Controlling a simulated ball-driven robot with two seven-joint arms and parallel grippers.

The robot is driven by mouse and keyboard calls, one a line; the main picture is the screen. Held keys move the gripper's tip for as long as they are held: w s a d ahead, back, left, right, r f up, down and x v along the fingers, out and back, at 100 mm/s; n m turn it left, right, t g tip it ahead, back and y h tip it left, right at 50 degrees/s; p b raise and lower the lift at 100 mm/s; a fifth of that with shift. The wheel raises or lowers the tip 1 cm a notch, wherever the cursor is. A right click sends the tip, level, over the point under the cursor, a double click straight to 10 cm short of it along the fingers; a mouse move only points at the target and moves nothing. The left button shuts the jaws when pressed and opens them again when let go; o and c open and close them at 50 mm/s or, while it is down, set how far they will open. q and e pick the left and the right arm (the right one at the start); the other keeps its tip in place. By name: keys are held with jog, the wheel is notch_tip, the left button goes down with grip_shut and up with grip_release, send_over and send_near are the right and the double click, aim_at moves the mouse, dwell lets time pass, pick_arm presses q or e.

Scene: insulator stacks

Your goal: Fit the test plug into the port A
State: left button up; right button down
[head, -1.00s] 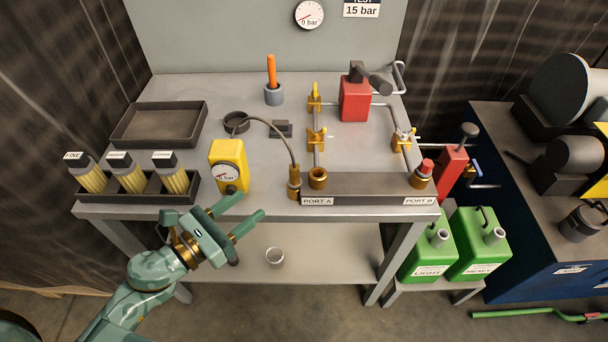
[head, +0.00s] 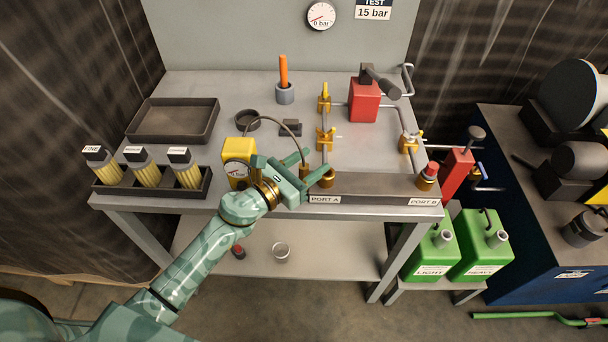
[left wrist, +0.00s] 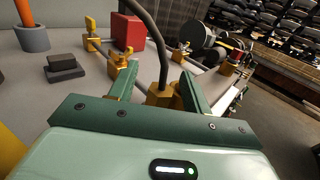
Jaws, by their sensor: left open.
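The test plug (head: 304,171) is a brass fitting on the end of a grey hose, at the front edge of the bench. In the left wrist view the plug (left wrist: 160,97) stands upright between my fingers, with its hose rising from it. My left gripper (head: 311,166) is open, with one finger on each side of the plug; I cannot tell whether they touch it. Port A (head: 327,179) is a brass socket just right of the plug, above the PORT A label, partly hidden by my gripper. My right gripper is not in view.
The yellow gauge box (head: 238,170) stands left of my gripper, by the holder of brushes (head: 205,190). Brass valves (head: 325,138) and a red pump block (head: 364,100) stand behind. Port B (head: 427,177) with a red cap is at right. A tray (head: 212,122) lies back left.

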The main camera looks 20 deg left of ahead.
pick_arm(q)
jog(key=shift+w+d, duration=0.1)
jog(key=shift+w, duration=0.05)
grip_shut()
